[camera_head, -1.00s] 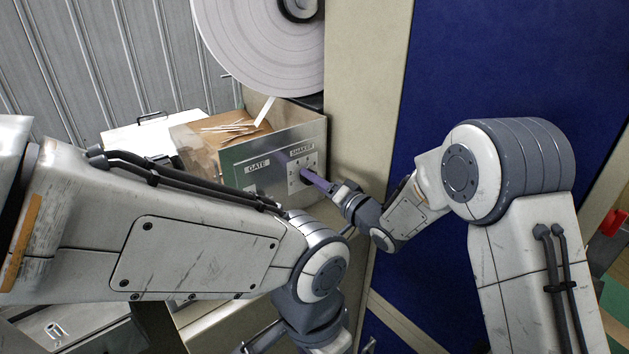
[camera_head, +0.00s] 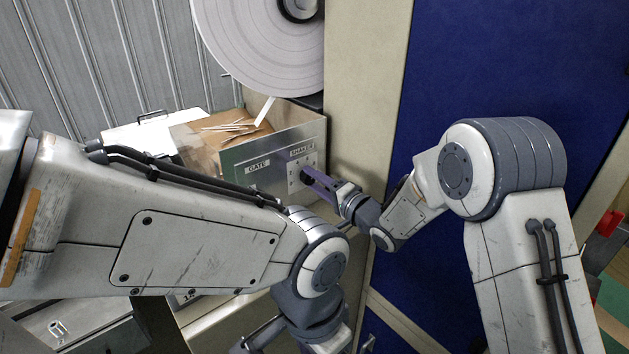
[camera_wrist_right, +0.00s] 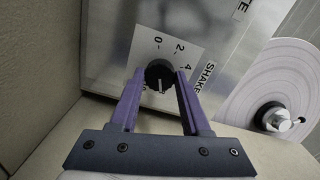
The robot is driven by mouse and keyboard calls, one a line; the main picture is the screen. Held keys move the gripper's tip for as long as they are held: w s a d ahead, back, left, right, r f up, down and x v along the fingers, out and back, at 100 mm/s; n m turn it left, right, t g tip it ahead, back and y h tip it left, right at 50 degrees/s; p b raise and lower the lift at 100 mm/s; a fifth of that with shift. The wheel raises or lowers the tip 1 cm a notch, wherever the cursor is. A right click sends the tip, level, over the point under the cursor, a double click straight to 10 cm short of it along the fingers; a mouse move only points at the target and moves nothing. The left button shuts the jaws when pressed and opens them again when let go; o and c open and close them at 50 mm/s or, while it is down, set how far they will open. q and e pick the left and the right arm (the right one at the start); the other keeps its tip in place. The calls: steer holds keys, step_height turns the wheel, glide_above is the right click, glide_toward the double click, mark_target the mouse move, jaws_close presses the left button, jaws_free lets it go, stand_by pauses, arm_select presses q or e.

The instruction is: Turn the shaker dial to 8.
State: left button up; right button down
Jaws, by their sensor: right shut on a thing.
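The shaker dial (camera_wrist_right: 160,72) is a round black knob on a white plate marked 0, 2 and 4, under a SHAKER label (camera_wrist_right: 204,77). My right gripper (camera_wrist_right: 158,74) is shut on the dial, with one purple finger on each side. In the head view the right gripper (camera_head: 312,176) covers much of the dial plate. My left arm crosses the lower left; its gripper is largely cut off at the bottom edge, so its jaws cannot be read.
A GATE label (camera_head: 259,166) sits on the same metal panel (camera_head: 270,150). A beige post (camera_head: 362,90) and a blue panel (camera_head: 500,60) stand to the right.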

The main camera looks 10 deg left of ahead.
steer(key=shift+f, duration=0.1)
steer(key=shift+c, duration=1.8)
jaws_free()
steer(key=b+v, duration=0.4)
steer(key=v, duration=0.6)
steer(key=shift+s+d, duration=0.15)
